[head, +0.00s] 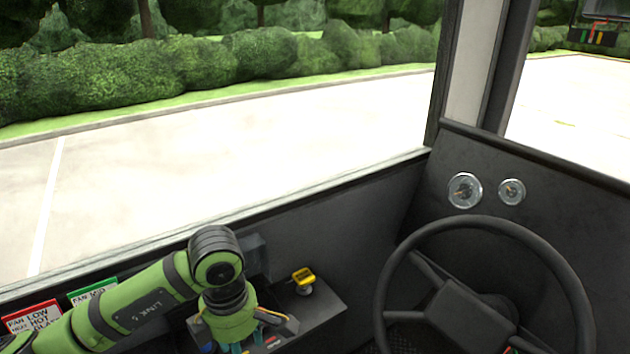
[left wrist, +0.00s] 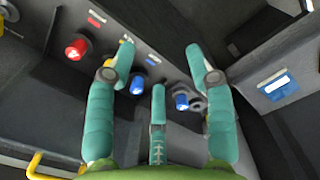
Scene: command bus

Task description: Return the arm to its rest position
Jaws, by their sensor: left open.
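My left arm (head: 150,300), green with black joints, comes in from the lower left in the head view. It bends down at the wrist over the dark side console. My left gripper (head: 258,342) is only partly in view at the bottom edge there. In the left wrist view the left gripper (left wrist: 158,72) shows three teal fingers spread apart, with nothing between them. Behind the fingers is a panel with a red knob (left wrist: 77,48) and a blue knob (left wrist: 137,86). Another blue knob (left wrist: 181,101) is near the right finger. Contact cannot be told.
A yellow control (head: 303,277) stands on the side console (head: 325,305), right of the wrist. The steering wheel (head: 552,262) is at the right, below two round gauges (head: 465,190). Red and green label plates (head: 92,290) lie by the arm. A yellow rail (left wrist: 38,165) shows in the wrist view.

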